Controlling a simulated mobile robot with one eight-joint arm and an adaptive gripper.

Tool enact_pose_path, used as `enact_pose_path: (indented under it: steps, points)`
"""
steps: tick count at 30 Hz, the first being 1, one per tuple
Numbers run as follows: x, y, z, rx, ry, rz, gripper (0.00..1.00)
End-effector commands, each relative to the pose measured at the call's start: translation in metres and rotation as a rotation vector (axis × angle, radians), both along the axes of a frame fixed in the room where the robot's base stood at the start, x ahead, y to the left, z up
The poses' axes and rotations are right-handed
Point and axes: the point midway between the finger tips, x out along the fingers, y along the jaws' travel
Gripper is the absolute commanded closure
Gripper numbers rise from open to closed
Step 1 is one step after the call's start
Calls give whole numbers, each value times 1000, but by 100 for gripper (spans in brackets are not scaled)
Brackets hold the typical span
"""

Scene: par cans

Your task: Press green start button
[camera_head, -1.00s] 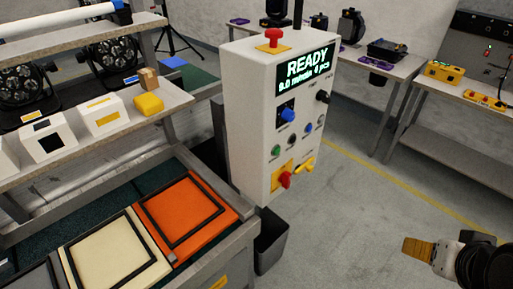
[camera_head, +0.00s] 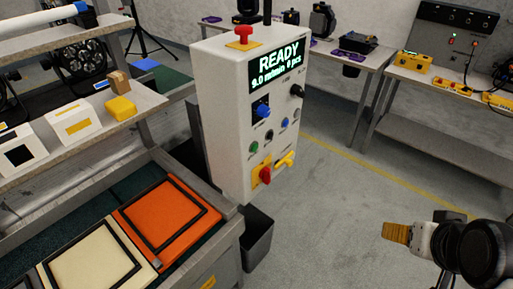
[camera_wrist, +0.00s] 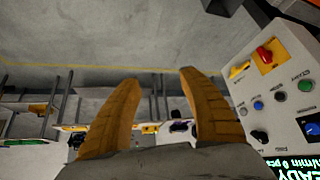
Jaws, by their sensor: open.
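The white control box (camera_head: 222,110) stands left of the middle in the head view, with a lit screen (camera_head: 277,65) reading READY. The small green button (camera_head: 253,147) is low on the left of its front face. It also shows in the wrist view (camera_wrist: 306,85), at the right edge, where the box appears upside down. My gripper (camera_head: 390,232) is at the lower right of the head view, well to the right of the box. In the wrist view its two orange fingers (camera_wrist: 158,85) are apart with nothing between them.
Other controls surround the green button: a blue knob (camera_head: 263,111), a black button (camera_head: 269,134), a red knob (camera_head: 265,174) and a red top button (camera_head: 244,34). A grey bin (camera_head: 257,240) stands beneath the box. The floor (camera_head: 325,200) between box and gripper is clear.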

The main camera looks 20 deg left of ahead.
Motion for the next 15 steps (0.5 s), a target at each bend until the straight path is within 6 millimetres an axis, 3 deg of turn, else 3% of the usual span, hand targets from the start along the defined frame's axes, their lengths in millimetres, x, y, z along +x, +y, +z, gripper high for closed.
enact_pose_path:
  steps: [1,5,10,15]
  points:
    - [0,0,0,0,0,0,58]
    - [3,5,0,24,5,-1,98]
    - [23,31,-2,158,30,-10,100]
    - [52,77,-6,387,78,-17,100]
